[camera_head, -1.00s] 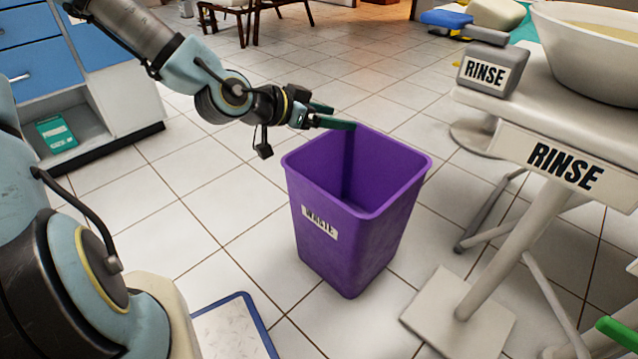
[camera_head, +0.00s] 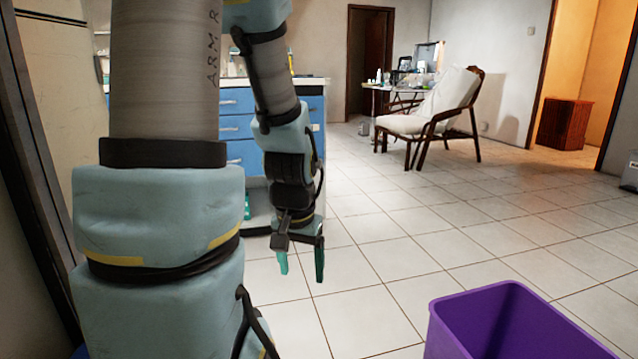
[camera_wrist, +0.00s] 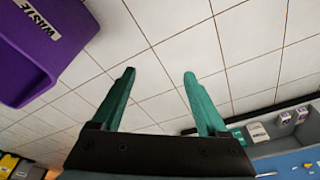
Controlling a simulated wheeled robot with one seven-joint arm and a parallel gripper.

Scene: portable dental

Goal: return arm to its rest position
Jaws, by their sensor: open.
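My gripper (camera_head: 301,264) hangs with its green fingers pointing down over the tiled floor, left of the middle in the head view. In the wrist view its two fingers (camera_wrist: 160,100) are spread apart with only floor tiles between them, so it is open and empty. My arm is folded, its links filling the left part of the head view, with the forearm coming down from the top.
A purple waste bin (camera_head: 512,322) stands at the lower right in the head view, apart from my gripper; it also shows in the wrist view (camera_wrist: 30,75). Blue-drawered cabinets (camera_head: 238,128) stand behind my arm. A wooden chair (camera_head: 435,118) stands farther back. The middle floor is clear.

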